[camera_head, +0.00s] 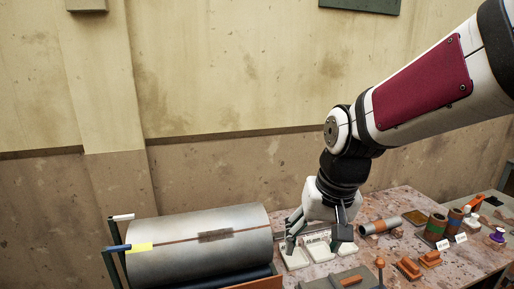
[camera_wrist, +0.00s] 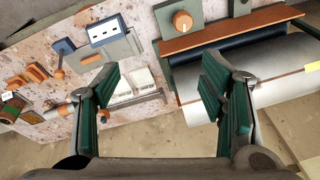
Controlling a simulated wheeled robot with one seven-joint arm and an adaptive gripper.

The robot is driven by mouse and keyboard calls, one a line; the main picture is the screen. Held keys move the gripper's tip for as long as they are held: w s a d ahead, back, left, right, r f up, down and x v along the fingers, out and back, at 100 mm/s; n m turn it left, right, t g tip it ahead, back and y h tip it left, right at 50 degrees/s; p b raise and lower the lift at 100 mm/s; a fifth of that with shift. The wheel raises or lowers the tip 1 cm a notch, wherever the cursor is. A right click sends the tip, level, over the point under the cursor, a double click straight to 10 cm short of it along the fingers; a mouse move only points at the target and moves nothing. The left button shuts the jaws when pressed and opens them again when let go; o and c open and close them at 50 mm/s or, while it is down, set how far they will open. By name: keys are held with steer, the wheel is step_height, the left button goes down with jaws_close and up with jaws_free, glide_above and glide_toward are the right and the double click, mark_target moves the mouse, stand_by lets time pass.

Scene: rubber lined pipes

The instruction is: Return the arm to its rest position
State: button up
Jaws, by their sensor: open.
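My gripper (camera_head: 318,238) hangs from my white and dark red arm above the left part of the bench, just right of the large grey pipe. In the wrist view its two green-padded fingers (camera_wrist: 160,100) are spread wide apart with nothing between them. Below the gripper, white trays (camera_head: 316,246) lie on the bench; they also show between the fingers in the wrist view (camera_wrist: 143,80). The arm reaches in from the upper right of the head view, bent downward at the wrist.
The large grey pipe (camera_head: 185,245) lies at the left, with a yellow strip (camera_head: 139,247) on it. The speckled bench (camera_head: 335,267) holds a small pipe (camera_head: 380,226), orange-handled tools (camera_head: 408,267) and labelled cans (camera_head: 436,228). A wall stands behind. Air above the bench is free.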

steer(key=s+d+r+t, duration=0.1)
steer(key=s+d+r, duration=0.1)
steer(key=s, duration=0.3)
steer(key=s+d+r+t, duration=0.1)
steer(key=s+d+r, duration=0.1)
steer(key=s, duration=0.3)
steer(key=s+d+r+t+h, duration=0.1)
steer(key=s+d+r, duration=0.2)
steer(key=s+d, duration=0.1)
steer(key=shift+s+d, duration=0.15)
steer(key=shift+s, duration=0.25)
stand_by(0.4)
